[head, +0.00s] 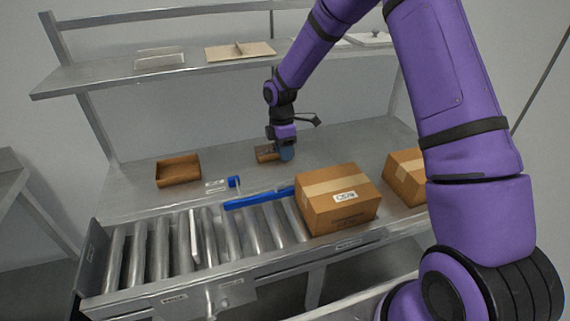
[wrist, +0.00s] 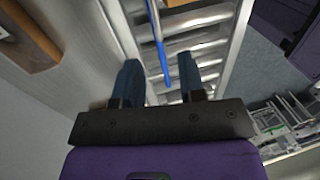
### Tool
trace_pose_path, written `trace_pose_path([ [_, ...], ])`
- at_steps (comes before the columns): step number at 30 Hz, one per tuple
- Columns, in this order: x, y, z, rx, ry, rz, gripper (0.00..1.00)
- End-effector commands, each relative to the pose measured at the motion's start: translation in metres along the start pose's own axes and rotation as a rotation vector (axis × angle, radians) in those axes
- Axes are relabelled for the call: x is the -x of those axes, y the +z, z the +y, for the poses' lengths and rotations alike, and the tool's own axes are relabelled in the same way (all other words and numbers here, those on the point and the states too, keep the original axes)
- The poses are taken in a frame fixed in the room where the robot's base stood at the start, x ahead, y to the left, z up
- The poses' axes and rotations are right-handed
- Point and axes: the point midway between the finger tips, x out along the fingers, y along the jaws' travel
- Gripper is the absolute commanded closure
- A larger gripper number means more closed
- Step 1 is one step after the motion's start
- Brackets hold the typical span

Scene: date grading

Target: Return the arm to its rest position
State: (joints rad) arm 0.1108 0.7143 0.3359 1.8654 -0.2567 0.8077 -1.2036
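My purple arm reaches from the right of the head view over the steel bench (head: 225,165). My gripper (head: 281,154) hangs low over the back of the bench, just right of a small brown object (head: 263,154) that it partly hides. I cannot tell whether they touch. In the wrist view my gripper (wrist: 159,84) shows two dark blue fingers standing well apart. Nothing is held between them; the conveyor and a blue strip (wrist: 157,40) show in the gap beyond.
A brown tray (head: 178,170) sits left on the bench. A roller conveyor (head: 160,245) runs along the front, with a blue bar (head: 258,199) at its back edge. Cardboard boxes (head: 338,203) (head: 407,176) stand at the right. A shelf (head: 110,79) with flat trays spans above.

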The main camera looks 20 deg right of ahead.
Motion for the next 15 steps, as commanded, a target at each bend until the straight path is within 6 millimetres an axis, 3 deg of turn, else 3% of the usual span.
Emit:
trace_pose_path([
  [5, 0.0131, 0.0001, -0.0001, 0.000, 0.000, 0.000, 0.63],
  [15, 0.0145, 0.0002, -0.0002, -0.001, 0.000, 0.000, 0.63],
])
